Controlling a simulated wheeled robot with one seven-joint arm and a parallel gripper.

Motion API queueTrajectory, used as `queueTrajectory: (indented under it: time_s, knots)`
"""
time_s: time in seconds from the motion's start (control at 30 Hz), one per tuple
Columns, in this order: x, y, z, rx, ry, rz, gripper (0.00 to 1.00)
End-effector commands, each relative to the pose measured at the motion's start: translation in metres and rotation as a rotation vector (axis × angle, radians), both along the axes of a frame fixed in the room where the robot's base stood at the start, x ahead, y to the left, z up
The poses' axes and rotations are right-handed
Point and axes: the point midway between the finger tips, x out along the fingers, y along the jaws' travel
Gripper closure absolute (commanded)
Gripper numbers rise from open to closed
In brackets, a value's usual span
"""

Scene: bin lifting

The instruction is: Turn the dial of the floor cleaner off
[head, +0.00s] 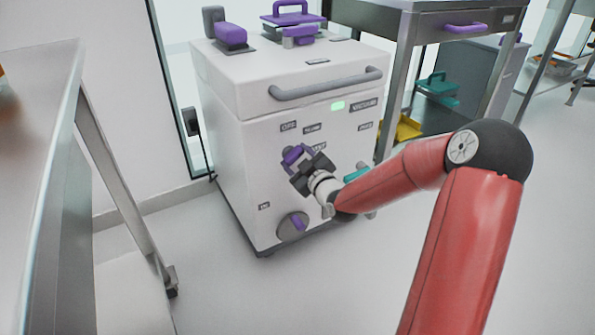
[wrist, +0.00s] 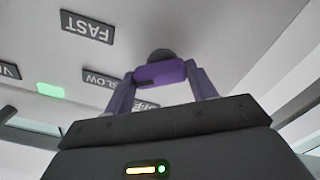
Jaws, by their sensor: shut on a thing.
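The floor cleaner (head: 225,125) is a white box with a grey front handle. Its dial shows as a purple bar (wrist: 160,73) on a dark round base in the wrist view. My gripper (wrist: 160,85) is shut on this bar, one finger at each side. In the head view my gripper (head: 299,162) covers most of the dial. The OFF label (head: 289,126) and SLOW label (head: 313,128) are above the gripper there. The FAST label (wrist: 87,26) appears upside down in the wrist view. Which label the dial points to I cannot tell.
A green light (head: 338,105) glows under the handle. A metal bench (head: 40,120) stands at left and a steel table (head: 405,60) at right. Floor in front is clear.

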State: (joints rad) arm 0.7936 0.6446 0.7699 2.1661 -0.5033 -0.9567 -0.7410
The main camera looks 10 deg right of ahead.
Motion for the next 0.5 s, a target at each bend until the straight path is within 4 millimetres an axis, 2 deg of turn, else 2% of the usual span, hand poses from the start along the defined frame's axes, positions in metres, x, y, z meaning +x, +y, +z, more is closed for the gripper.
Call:
queueTrajectory:
  time_s: [0.03,0.5]
  knots:
    - [-0.0002,0.0013,-0.0059,-0.047,-0.019,0.001,0.66]
    - [-0.0007,0.0028,0.0,-0.467,-0.152,0.002,0.66]
